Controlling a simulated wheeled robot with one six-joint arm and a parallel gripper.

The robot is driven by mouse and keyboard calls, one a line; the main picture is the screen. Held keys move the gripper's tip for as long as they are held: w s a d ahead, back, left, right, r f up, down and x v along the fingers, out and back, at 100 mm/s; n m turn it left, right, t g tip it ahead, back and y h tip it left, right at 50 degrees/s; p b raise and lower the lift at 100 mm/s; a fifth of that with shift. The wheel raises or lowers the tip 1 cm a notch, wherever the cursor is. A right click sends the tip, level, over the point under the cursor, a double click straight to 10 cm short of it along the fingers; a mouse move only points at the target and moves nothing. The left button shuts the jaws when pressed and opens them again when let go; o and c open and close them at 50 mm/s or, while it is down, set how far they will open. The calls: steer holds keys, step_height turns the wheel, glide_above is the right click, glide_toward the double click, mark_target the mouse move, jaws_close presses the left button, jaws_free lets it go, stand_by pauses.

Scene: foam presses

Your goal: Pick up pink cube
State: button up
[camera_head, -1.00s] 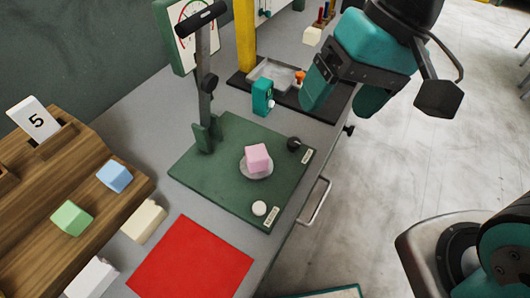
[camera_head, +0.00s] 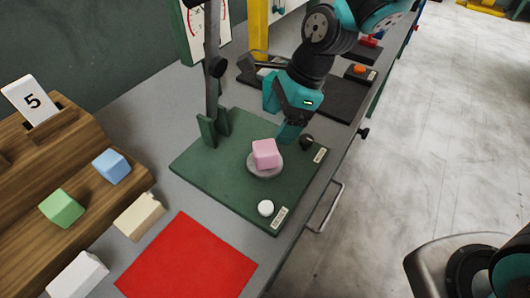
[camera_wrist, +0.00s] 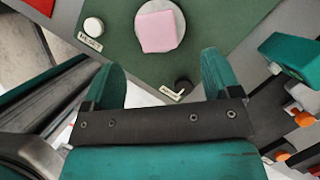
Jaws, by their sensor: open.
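The pink cube (camera_head: 265,153) sits on a round grey plate (camera_head: 263,173) on the green press base (camera_head: 215,190). In the wrist view the pink cube (camera_wrist: 157,31) lies ahead of my fingers, near the top edge, on the round plate (camera_wrist: 179,32). My gripper (camera_head: 285,133) is beside the cube, on its far right side, apart from it. In the wrist view my gripper (camera_wrist: 160,80) shows two teal fingers spread apart with nothing between them.
A dark knob (camera_head: 306,142) stands on the base near my fingers. A white button (camera_head: 265,208) is at the front. The press column (camera_head: 210,80) rises at the left. A red mat (camera_head: 187,258), blue block (camera_head: 111,166) and green block (camera_head: 61,208) lie left.

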mark_target(266, 147)
steer(key=x, duration=0.5)
steer(key=shift+p+x, duration=0.65)
steer(key=shift+x, duration=2)
steer(key=shift+s+d, duration=0.1)
steer(key=shift+s, duration=0.1)
steer(key=c, duration=1.1)
